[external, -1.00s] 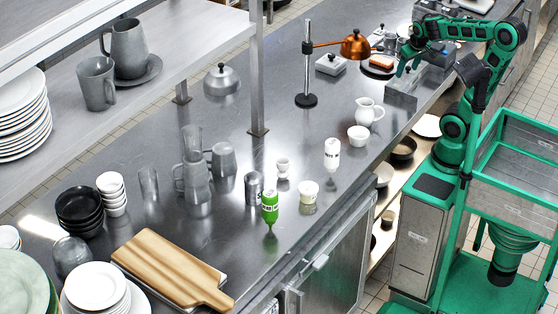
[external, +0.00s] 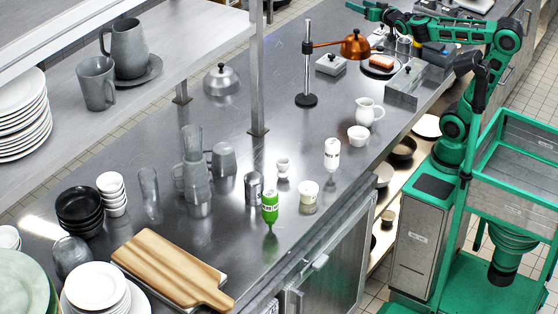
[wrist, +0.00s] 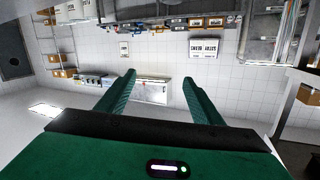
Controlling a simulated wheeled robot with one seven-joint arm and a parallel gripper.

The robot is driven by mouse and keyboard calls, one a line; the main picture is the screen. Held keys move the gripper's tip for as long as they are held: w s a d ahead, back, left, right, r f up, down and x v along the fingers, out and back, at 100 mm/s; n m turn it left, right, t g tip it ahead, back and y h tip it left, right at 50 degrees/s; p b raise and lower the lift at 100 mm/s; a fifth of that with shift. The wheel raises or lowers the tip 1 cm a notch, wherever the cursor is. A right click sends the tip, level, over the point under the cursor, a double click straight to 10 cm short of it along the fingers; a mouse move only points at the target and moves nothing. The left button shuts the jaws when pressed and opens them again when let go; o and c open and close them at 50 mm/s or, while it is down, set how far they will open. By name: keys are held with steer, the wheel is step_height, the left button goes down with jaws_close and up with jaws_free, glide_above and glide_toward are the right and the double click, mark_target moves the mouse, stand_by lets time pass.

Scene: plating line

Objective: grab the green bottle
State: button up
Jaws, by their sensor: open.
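The green bottle (external: 270,207) stands on the steel counter near its front edge, in the lower middle of the external view. It has a white label band and appears upside down on a narrow cap. The bottle is not in the wrist view, which faces a tiled wall and shelves.
A white bottle (external: 332,154), a small tub (external: 308,192) and a metal can (external: 254,188) stand near the green bottle. A wooden board (external: 165,265) lies to its left. A lamp stand (external: 307,65) and a white jug (external: 368,112) stand between my arm and the bottle.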

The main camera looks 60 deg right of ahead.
steer(key=a+r+t+y, duration=0.3)
steer(key=a+r+t, duration=0.1)
steer(key=a+r, duration=0.75)
steer(key=w+a+f+n+g+y, duration=0.1)
steer(key=w+a+f+n+y, duration=0.2)
steer(key=a, duration=0.7)
steer(key=a+f+n+g+y, duration=0.1)
steer(key=a+f+y, duration=0.3)
steer(key=a, duration=0.6)
steer(key=w+a+f+n+g+y, duration=0.15)
steer(key=a+f, duration=0.35)
steer(key=a, duration=0.5)
steer(key=s+a+f+n+y, duration=0.1)
steer(key=s+a+f+n, duration=0.15)
steer(key=a, duration=0.45)
steer(key=s+a+f+n+y, duration=0.1)
steer(key=a+f+y, duration=0.15)
steer(key=a, duration=0.35)
steer(key=n+g+y, duration=0.4)
steer(key=n+g, duration=0.1)
steer(key=n, duration=0.2)
glide_toward(270, 211)
steer(key=w+r, duration=0.4)
steer(key=r, duration=0.5)
step_height(270, 211, down, 6)
steer(key=y, duration=0.1)
steer(key=x, duration=1)
steer(key=shift+a, duration=0.4)
